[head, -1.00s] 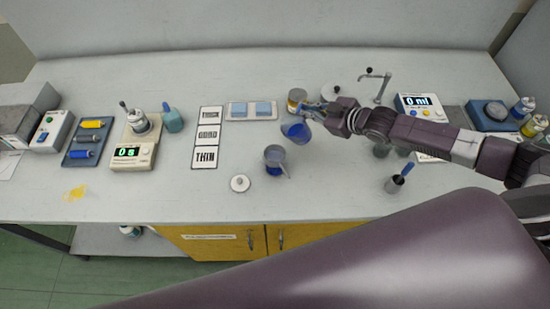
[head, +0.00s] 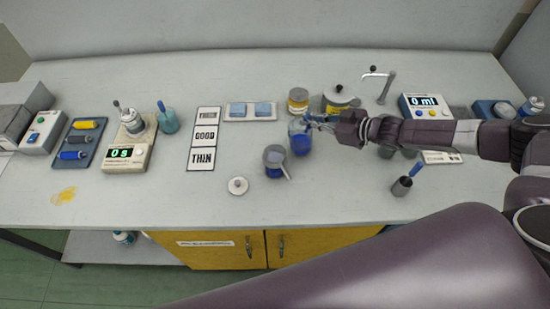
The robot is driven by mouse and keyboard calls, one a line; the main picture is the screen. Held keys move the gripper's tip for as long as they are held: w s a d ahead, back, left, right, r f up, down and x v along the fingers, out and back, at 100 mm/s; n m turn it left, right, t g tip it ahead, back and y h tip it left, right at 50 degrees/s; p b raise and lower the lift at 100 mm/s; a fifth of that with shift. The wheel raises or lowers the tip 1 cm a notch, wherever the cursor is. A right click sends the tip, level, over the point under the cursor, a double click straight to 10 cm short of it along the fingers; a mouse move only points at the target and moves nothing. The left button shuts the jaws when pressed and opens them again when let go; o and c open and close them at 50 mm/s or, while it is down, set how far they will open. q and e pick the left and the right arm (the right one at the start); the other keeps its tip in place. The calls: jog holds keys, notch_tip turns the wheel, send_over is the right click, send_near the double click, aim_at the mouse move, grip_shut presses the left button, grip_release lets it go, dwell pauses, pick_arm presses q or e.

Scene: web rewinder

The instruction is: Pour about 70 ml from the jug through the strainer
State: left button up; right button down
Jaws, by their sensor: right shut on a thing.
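A clear jug with blue liquid (head: 300,145) is held by its upper side in my right gripper (head: 312,122), which is shut on it. The jug looks close to upright, at or just above the bench; I cannot tell whether it touches. The strainer (head: 274,154), grey with a handle pointing toward the front right, sits left of and in front of the jug on a vessel. Blue shows below it (head: 273,172). The jug is beside the strainer, not over it. No stream of liquid shows. My left gripper is out of view.
A display reading 0 ml (head: 425,101) stands right, and a scale reading 0 g (head: 122,154) left. A small round lid (head: 238,186) lies in front of the strainer. Jars (head: 298,98) and a tap (head: 386,88) stand behind the jug. The front middle bench is clear.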

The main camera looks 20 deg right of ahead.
jog(key=shift+d+f+m+y+b, duration=0.2)
jog(key=shift+f+m+y+b, duration=0.25)
jog(key=shift+f+b, duration=0.35)
jog(key=shift+f, duration=0.1)
jog(key=shift+w+a, duration=0.1)
